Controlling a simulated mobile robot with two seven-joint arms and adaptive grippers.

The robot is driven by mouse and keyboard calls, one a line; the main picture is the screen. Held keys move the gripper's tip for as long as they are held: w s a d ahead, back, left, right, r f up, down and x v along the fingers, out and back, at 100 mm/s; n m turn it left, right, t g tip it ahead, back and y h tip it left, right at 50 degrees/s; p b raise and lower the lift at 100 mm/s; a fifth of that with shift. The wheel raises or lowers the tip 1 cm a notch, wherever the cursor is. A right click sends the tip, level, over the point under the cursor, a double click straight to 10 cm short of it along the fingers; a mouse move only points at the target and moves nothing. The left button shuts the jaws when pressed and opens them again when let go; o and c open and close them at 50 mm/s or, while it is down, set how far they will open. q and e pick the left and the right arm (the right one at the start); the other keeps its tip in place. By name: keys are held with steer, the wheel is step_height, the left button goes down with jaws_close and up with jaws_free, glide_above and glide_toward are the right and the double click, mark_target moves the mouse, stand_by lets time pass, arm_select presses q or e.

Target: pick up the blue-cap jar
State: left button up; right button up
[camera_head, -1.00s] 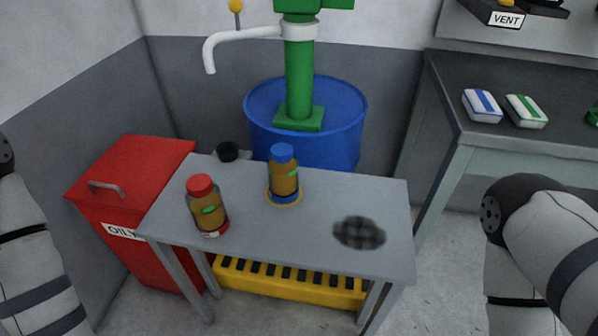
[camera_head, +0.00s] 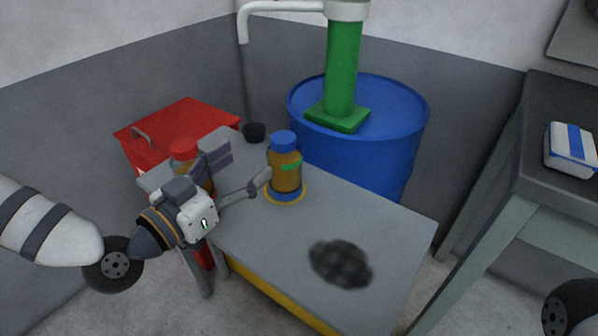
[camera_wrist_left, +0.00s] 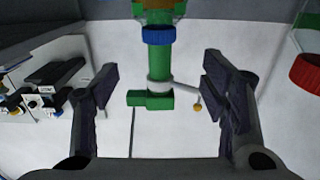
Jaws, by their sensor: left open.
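The blue-cap jar (camera_head: 286,172), amber with a green label, stands upright on a yellow-and-blue ring on the grey table. My left gripper (camera_head: 239,168) is open and empty just left of it; one finger lies close to the jar's left side, and I cannot tell if they touch. In the left wrist view the blue cap (camera_wrist_left: 158,35) is at the top centre, beyond and between the open fingers (camera_wrist_left: 160,85). The red-cap jar (camera_head: 183,150) is behind my left gripper and mostly hidden by it. My right gripper is out of view.
A dark round patch (camera_head: 340,263) lies on the table (camera_head: 385,228). A small black pot (camera_head: 254,132) stands at the back. A blue drum (camera_head: 375,150) with a green pump column (camera_head: 342,70) is close behind. A red bin (camera_head: 185,115) stands at the left.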

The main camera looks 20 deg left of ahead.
mark_target(275, 145)
arm_select(q)
steer(key=x, duration=0.4)
steer(key=b+x, duration=0.1)
steer(key=x, duration=0.2)
steer(key=f+x, duration=0.1)
steer(key=x, duration=0.3)
steer(key=shift+w+d+b, duration=0.1)
steer(key=shift+w+b, duration=0.2)
steer(key=shift+s, duration=0.1)
jaws_close()
